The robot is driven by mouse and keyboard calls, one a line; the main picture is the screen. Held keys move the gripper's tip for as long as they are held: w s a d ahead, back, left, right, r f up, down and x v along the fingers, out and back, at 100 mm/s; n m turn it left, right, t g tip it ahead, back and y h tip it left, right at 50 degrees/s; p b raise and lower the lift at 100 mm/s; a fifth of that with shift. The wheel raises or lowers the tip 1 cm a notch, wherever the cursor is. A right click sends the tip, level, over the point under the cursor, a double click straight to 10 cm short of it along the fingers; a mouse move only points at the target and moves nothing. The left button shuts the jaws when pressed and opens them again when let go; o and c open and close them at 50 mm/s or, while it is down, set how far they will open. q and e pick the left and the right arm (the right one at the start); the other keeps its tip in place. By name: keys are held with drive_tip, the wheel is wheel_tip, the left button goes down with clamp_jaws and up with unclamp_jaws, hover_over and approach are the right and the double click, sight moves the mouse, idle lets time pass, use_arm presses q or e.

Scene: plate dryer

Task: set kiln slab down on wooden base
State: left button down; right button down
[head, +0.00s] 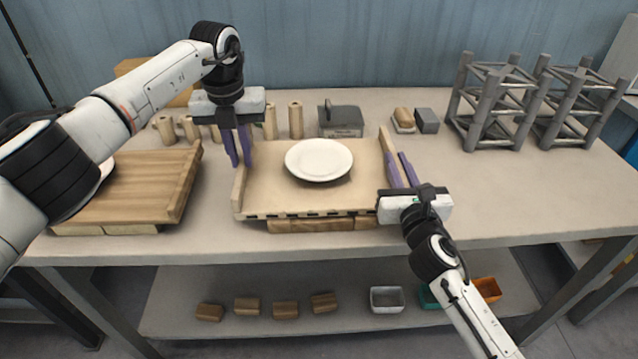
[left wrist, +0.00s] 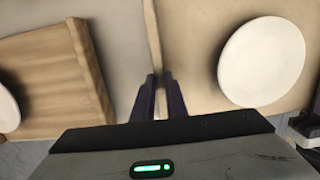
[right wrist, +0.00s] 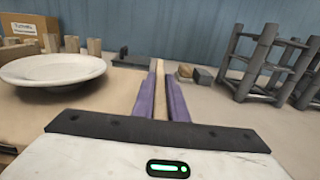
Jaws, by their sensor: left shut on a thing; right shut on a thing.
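The kiln slab (head: 275,195) is a pale board with raised side rails, at mid-table, with a white plate (head: 319,159) on it. The wooden base (head: 320,226) shows as a brown strip under the slab's front edge; the rest is hidden, and I cannot tell whether slab and base touch. My left gripper (head: 238,163) is shut on the slab's left rail, also seen in the left wrist view (left wrist: 159,98). My right gripper (head: 404,170) is shut on the right rail, seen between its purple fingers in the right wrist view (right wrist: 160,100). The slab looks about level.
A brown wooden board (head: 150,185) stands left of the slab, its plate (left wrist: 8,108) partly in view. Wooden posts (head: 296,120), a grey box (head: 341,121) and small blocks (head: 427,120) stand behind. Grey racks (head: 492,105) stand at back right. The table right of the slab is clear.

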use_arm(q)
drive_tip(key=c, duration=1.8)
unclamp_jaws()
use_arm(e)
drive_tip(key=c, duration=1.8)
unclamp_jaws()
use_arm(q)
drive_tip(key=shift+o, duration=0.2)
use_arm(e)
drive_tip(key=shift+o, duration=0.2)
drive_tip(key=shift+s, duration=0.1)
use_arm(q)
wheel_tip(320, 180, up, 12)
drive_tip(key=s, duration=0.1)
drive_tip(key=shift+s, duration=0.25)
use_arm(e)
drive_tip(key=s, duration=0.8)
drive_tip(key=s+d, duration=0.1)
drive_tip(key=s, duration=0.3)
use_arm(q)
drive_tip(key=shift+f, duration=0.1)
use_arm(e)
drive_tip(key=s, duration=0.7)
drive_tip(key=shift+s+d, duration=0.25)
drive_tip(key=shift+s, duration=0.15)
